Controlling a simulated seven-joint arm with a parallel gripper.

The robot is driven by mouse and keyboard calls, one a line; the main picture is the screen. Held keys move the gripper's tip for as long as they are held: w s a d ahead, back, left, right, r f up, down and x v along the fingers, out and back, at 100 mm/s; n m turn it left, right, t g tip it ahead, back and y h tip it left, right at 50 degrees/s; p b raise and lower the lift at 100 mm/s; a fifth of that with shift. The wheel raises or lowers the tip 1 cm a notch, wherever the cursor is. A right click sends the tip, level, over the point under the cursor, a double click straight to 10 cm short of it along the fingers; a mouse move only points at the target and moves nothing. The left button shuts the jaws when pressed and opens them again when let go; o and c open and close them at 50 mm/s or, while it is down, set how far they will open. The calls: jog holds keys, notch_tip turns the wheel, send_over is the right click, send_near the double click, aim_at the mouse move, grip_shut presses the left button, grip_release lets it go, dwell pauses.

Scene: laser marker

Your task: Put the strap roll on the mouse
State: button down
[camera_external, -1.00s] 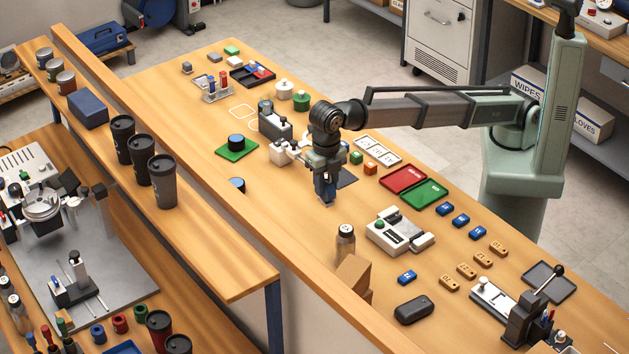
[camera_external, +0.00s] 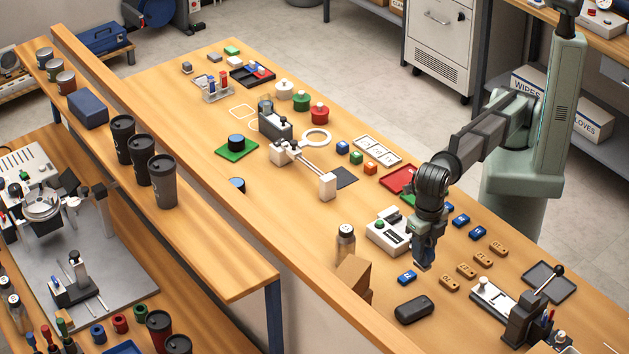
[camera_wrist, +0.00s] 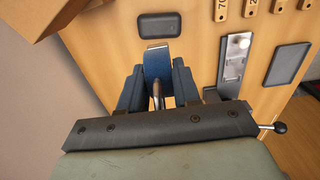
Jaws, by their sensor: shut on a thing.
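The mouse (camera_external: 414,308) is a dark rounded block lying flat near the front of the bench. It also shows at the top of the wrist view (camera_wrist: 160,25). My gripper (camera_external: 422,262) is above the bench, behind the mouse in the outside view and apart from it. In the wrist view its two dark blue fingers (camera_wrist: 156,88) are shut on a blue piece (camera_wrist: 157,63) with a pale edge, which I take to be the strap roll. The fingers hide part of it, so its full shape does not show.
A cardboard box (camera_external: 353,275) and a jar (camera_external: 346,241) stand left of the mouse. Brown tags (camera_external: 449,283) and a lever press (camera_external: 527,318) lie to its right.

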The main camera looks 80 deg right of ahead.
send_over(415, 304)
notch_tip(415, 304, down, 14)
jog(key=shift+f, duration=0.1)
dwell(0.6)
jog(key=c, duration=0.8)
grip_release()
notch_tip(415, 304, up, 12)
jog(key=shift+w+r, duration=0.1)
